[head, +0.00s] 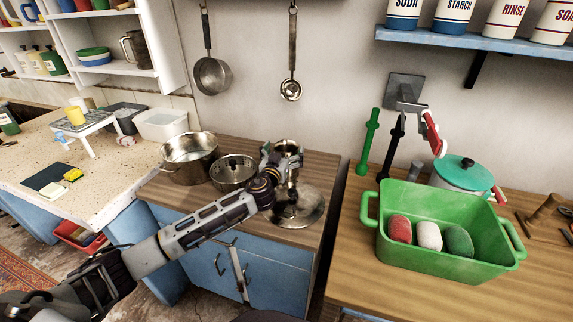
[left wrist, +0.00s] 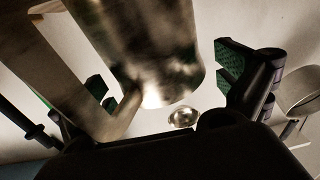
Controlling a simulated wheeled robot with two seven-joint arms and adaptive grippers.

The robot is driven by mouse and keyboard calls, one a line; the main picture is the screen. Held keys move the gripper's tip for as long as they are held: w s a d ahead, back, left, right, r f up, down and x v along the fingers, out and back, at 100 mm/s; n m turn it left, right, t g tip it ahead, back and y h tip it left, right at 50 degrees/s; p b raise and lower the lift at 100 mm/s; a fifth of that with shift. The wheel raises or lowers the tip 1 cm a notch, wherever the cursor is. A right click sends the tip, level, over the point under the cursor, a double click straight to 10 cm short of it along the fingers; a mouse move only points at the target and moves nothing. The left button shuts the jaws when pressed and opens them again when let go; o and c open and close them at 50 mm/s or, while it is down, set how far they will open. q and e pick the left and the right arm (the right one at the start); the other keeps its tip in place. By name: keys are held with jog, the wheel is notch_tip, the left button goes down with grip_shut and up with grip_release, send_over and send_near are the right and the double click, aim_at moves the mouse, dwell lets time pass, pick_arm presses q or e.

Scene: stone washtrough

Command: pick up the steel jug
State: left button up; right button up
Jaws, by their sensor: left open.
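The steel jug (head: 289,148) stands on the wooden counter by the wall, partly hidden behind my left gripper (head: 281,162). In the left wrist view the jug (left wrist: 145,45) is large and shiny between the two green-padded fingers of my left gripper (left wrist: 165,78). The fingers are open, one on each side of the jug, with a visible gap on the right. The jug's handle shows on the left side in that view. My right gripper is not in view.
A round steel lid or dish (head: 305,212) lies just in front of the jug. Two steel pots (head: 188,160) (head: 233,173) stand to its left. A green basin (head: 450,255) with several coloured lumps is on the right-hand counter. A pan (head: 211,75) and a ladle (head: 291,88) hang above.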

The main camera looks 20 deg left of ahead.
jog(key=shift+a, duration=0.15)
pick_arm(q)
jog(key=c, duration=0.9)
jog(key=shift+r, duration=0.1)
jog(key=c, duration=1.1)
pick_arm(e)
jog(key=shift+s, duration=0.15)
pick_arm(q)
jog(key=shift+r, duration=0.15)
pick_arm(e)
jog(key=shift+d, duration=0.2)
